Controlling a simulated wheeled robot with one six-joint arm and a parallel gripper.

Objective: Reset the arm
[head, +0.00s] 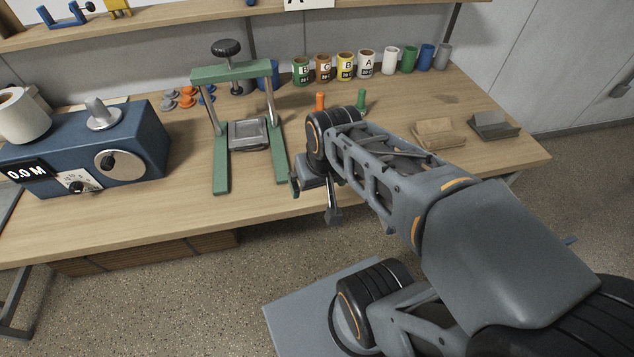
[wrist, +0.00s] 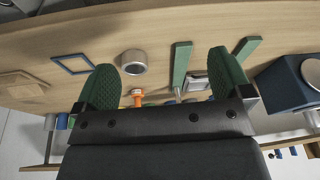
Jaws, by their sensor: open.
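My gripper (head: 314,199) is at the front edge of the wooden table, just right of the green press, with my arm reaching in from the lower right. In the wrist view my gripper (wrist: 164,78) shows two green textured fingers spread wide apart. Nothing is held between them. The wrist view appears upside down, with the table beyond the fingers. The tabletop behind my arm is partly hidden in the head view.
The green press (head: 232,72) stands left of my gripper, with a blue machine (head: 88,145) further left. Several labelled cups (head: 345,66) line the back. Orange (head: 320,101) and green (head: 361,98) handles stand behind my arm. A metal cylinder (wrist: 133,62) and blue frame (wrist: 73,64) show in the wrist view.

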